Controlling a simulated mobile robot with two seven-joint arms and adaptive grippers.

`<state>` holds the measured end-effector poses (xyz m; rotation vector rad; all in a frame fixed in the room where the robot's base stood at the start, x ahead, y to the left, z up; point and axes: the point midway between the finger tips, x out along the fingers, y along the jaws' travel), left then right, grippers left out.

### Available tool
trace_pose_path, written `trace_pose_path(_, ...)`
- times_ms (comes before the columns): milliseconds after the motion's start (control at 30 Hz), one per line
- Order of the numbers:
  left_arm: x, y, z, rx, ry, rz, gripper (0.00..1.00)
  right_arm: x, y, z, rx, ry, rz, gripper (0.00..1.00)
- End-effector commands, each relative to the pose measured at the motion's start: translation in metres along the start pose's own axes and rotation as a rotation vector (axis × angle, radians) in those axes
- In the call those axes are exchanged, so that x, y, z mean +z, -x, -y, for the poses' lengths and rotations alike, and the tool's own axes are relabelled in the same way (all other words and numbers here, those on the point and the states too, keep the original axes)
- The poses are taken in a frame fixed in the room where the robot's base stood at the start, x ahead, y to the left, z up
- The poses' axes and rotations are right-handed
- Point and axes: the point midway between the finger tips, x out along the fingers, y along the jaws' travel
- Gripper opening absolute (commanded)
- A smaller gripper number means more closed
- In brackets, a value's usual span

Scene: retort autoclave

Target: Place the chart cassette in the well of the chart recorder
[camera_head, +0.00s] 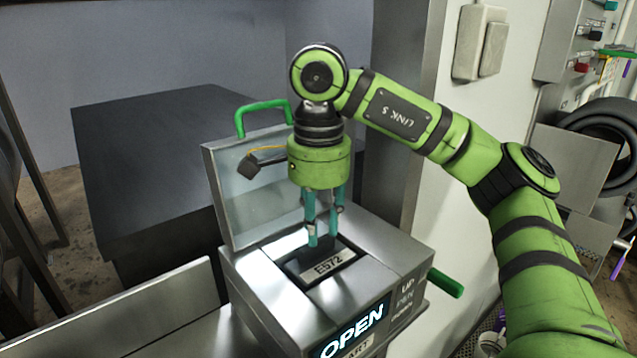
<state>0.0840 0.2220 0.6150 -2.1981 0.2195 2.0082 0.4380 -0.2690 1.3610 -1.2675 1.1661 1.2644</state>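The chart recorder (255,279) is a metal box with its clear-paned lid (235,195) standing open and a lit "OPEN" panel on its front. A dark cassette (297,266) with a pale "E572" label lies in or over the dark-edged well in its top; whether it is fully seated I cannot tell. My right gripper (322,240) points down from above, its teal fingertips at the cassette's dark upper part. The fingertips look close together, but whether they grip it is unclear. My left gripper is out of view.
A green lid handle (262,106) stands up behind, and a green lever (445,283) sticks out at the recorder's right. A small dark piece on a thin arm (248,166) sits before the lid. A dark cabinet (170,160) stands behind left; a wall is close at right.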

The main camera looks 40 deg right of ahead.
Motion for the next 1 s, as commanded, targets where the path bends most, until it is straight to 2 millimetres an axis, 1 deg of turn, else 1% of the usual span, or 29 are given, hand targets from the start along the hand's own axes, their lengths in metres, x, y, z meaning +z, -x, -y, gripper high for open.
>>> trace_pose_path(33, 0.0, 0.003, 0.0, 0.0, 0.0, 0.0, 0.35, 0.0, 0.012, 0.001, -0.004, -0.001, -0.002, 0.31)
trace_pose_path(100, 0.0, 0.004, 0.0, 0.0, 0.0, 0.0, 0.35, 0.0, 0.024, 0.0, -0.005, -0.003, -0.002, 0.31)
trace_pose_path(300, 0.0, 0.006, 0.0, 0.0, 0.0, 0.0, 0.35, 0.0, 0.055, 0.0, -0.005, -0.003, -0.002, 0.31)
trace_pose_path(500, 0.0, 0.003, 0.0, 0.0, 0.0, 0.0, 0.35, 0.0, 0.073, 0.0, -0.001, -0.001, -0.001, 0.31)
trace_pose_path(700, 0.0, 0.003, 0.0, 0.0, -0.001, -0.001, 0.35, 0.0, 0.081, 0.0, 0.002, 0.0, 0.0, 0.31)
trace_pose_path(1000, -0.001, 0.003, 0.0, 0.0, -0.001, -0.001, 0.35, 0.0, 0.081, 0.0, 0.002, 0.0, 0.0, 0.31)
